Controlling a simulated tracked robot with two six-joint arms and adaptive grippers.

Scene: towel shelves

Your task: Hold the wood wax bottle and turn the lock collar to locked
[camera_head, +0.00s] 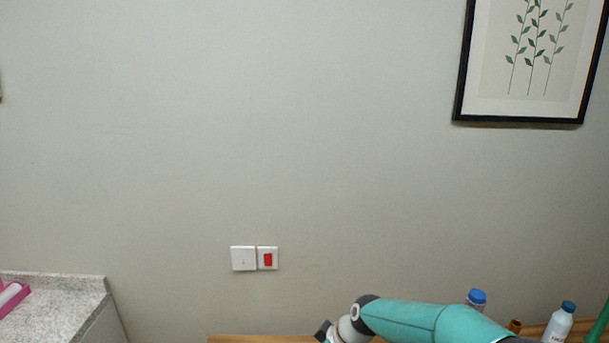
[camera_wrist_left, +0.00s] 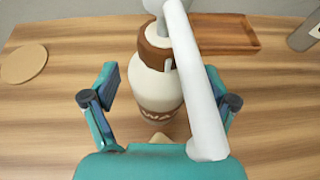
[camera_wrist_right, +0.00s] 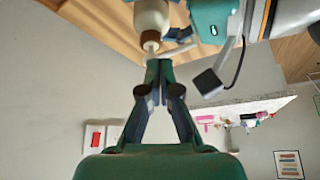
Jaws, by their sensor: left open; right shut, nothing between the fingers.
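The wood wax bottle (camera_wrist_left: 155,90) is cream with a brown collar (camera_wrist_left: 154,48) and stands upright on the wooden table in the left wrist view. A long white bar runs from its top across the front towards me. My left gripper (camera_wrist_left: 160,92) is open, with one finger on each side of the bottle and gaps on both sides. In the right wrist view the bottle (camera_wrist_right: 151,14) appears upside down, with its brown collar (camera_wrist_right: 151,37) and white tip. My right gripper (camera_wrist_right: 158,66) is shut and empty, its fingertips close to that tip; contact cannot be told. The collar's lock marking is not readable.
A wooden tray (camera_wrist_left: 250,40) lies behind the bottle, a round tan disc (camera_wrist_left: 23,63) at left, and a grey container (camera_wrist_left: 305,36) at far right. Blue-capped bottles (camera_head: 560,322) stand at the lower right of the head view. Wall switches (camera_head: 243,258) are above the table.

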